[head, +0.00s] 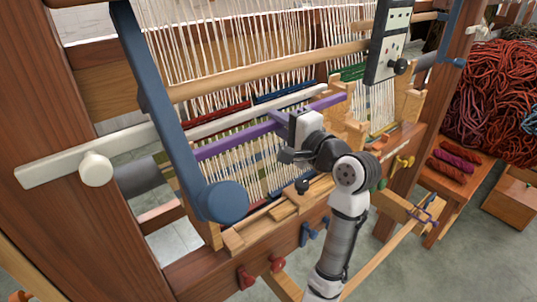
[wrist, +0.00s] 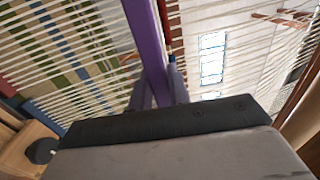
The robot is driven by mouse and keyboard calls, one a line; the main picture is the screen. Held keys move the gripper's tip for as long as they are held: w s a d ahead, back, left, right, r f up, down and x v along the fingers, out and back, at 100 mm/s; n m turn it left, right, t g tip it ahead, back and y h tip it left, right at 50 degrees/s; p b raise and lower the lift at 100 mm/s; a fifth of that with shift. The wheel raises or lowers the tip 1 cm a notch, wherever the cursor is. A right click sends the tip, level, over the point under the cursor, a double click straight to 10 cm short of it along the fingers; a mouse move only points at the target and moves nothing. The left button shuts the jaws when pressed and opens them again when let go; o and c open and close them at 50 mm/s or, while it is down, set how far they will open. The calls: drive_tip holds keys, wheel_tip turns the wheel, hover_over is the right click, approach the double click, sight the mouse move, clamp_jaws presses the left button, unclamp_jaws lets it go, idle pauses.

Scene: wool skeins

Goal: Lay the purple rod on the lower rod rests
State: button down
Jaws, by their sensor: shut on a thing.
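The purple rod (head: 232,139) lies slantwise across the white warp threads in the head view, its right end higher in the picture. My gripper (head: 280,119) is shut on the purple rod around its middle. In the wrist view the rod (wrist: 146,35) runs from the top edge down between my two fingers (wrist: 158,92), which sit on either side of it. Stepped light-wood blocks (head: 345,122) stand near the rod's right end. I cannot tell which of the wooden parts are the lower rod rests, or whether the rod touches any of them.
A blue lever arm (head: 160,110) crosses the rod's left end. A white bar (head: 130,138) and a wooden bar (head: 260,70) run behind and above the rod. A grey panel with a knob (head: 389,42) hangs at upper right. Red wool (head: 500,85) lies at far right.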

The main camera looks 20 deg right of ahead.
wheel_tip(320, 180, down, 10)
drive_tip(key=p, duration=0.1)
drive_tip(key=shift+r, duration=0.25)
drive_tip(key=shift+f, duration=0.15)
drive_tip(key=c, duration=1.3)
unclamp_jaws()
